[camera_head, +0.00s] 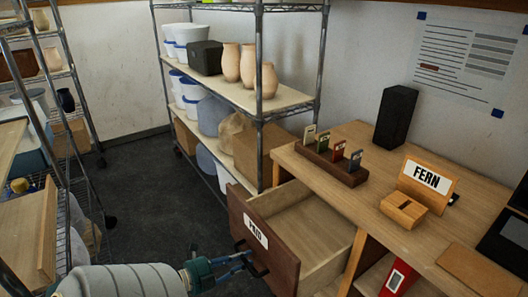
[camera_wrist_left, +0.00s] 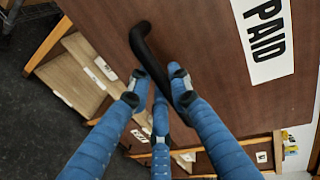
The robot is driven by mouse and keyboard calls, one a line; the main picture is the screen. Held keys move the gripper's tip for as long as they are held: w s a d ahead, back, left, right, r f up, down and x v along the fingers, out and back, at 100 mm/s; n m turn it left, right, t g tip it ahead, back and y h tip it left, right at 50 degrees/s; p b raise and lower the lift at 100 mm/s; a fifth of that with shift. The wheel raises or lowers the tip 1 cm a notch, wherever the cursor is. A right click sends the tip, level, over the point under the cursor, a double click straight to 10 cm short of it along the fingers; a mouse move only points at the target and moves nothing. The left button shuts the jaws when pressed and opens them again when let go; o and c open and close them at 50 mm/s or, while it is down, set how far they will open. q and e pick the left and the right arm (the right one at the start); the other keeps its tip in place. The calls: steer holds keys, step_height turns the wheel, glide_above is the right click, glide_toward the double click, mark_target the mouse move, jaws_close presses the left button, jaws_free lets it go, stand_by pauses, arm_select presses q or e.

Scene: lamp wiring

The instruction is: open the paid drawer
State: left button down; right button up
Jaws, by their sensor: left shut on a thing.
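The paid drawer (camera_head: 283,256) stands pulled out from the wooden desk, and its bare inside shows in the head view. Its brown front carries a white PAID label (camera_head: 256,231), which also shows in the left wrist view (camera_wrist_left: 265,35). My left gripper (camera_head: 256,262) is at the drawer front, below the label. In the left wrist view, its blue fingers (camera_wrist_left: 160,92) are shut on the black drawer handle (camera_wrist_left: 144,48). The lower part of the handle is partly hidden by the fingers. My right gripper is not in view.
The desk top (camera_head: 355,205) bears a card holder (camera_head: 335,165), a FERN sign (camera_head: 427,178) and a black block (camera_head: 396,117). A red binder (camera_head: 398,279) stands below it. Metal shelves with pots stand behind and at left. Dark floor (camera_head: 160,190) is clear between them.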

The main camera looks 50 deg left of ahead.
arm_select(q)
steer(key=shift+f+v, duration=0.25)
steer(key=shift+v, duration=0.95)
steer(key=shift+f+v, duration=0.25)
steer(key=shift+v, duration=0.9)
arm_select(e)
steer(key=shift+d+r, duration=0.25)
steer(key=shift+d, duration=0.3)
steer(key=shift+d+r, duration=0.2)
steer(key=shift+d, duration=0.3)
arm_select(q)
steer(key=shift+s, duration=0.1)
